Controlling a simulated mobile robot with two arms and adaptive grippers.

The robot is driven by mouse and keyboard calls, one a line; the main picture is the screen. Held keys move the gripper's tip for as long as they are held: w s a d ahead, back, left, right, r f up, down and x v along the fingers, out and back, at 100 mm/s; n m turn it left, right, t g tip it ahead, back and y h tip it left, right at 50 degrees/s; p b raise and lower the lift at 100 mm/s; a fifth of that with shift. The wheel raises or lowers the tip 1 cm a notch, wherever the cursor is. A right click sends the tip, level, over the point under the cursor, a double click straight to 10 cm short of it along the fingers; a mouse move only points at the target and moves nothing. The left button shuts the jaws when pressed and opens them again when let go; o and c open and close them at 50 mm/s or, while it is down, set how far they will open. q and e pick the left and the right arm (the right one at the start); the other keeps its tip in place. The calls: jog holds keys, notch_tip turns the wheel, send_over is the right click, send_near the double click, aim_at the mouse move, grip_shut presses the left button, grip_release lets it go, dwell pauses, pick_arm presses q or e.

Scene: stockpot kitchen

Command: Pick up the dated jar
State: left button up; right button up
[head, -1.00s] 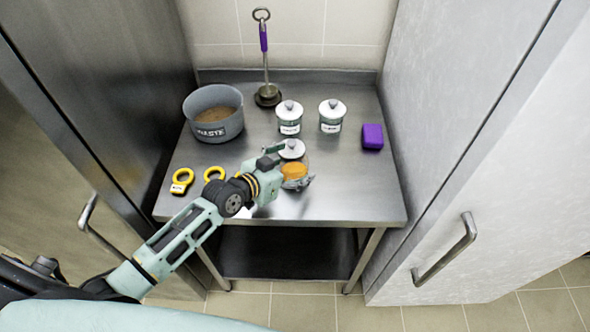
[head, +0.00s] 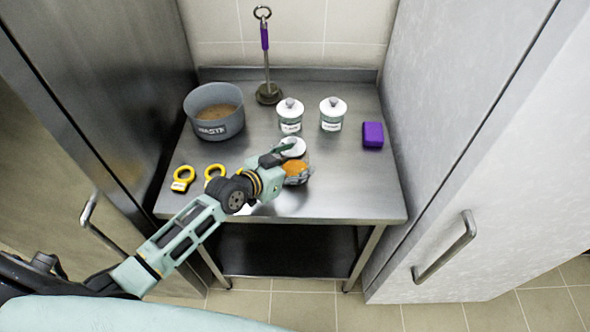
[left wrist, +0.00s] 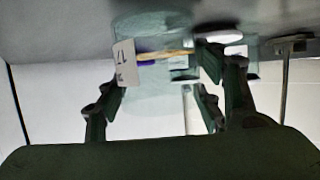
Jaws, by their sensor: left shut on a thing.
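A clear glass jar with orange contents (head: 297,168) and a pale round lid (head: 293,147) is at the front middle of the steel table. My left gripper (head: 286,168) is shut on it from the left and front and hides part of its side. In the left wrist view the see-through jar (left wrist: 160,95) is between the fingers. A white tag (left wrist: 124,62) with the digits 17 shows on it there. I cannot tell whether the jar touches the table. My right gripper is not in view.
Two white-lidded jars (head: 290,115) (head: 332,114) stand behind. A grey WASTE pot (head: 219,130) is at the back left, near a purple-handled upright tool (head: 265,40). Yellow rings with tags (head: 182,178) lie front left. A purple block (head: 372,135) is at right. The table's front right is clear.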

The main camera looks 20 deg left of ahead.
pick_arm(q)
jog(key=shift+c, duration=0.9)
jog(key=shift+r, duration=0.1)
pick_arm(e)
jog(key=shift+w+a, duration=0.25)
pick_arm(q)
jog(key=shift+w+r, duration=0.1)
jog(key=shift+r, duration=0.05)
jog(key=shift+r, duration=0.3)
jog(key=r, duration=0.2)
jog(key=d+r, duration=0.1)
jog(key=shift+r+b, duration=0.35)
jog(key=shift+b, duration=0.05)
jog(key=d+r+b, duration=0.1)
jog(key=d+r, duration=0.5)
jog(key=d, duration=0.4)
jog(key=shift+s+d+r+b, duration=0.2)
jog(key=shift+s+d+b, duration=0.15)
jog(key=shift+s, duration=0.1)
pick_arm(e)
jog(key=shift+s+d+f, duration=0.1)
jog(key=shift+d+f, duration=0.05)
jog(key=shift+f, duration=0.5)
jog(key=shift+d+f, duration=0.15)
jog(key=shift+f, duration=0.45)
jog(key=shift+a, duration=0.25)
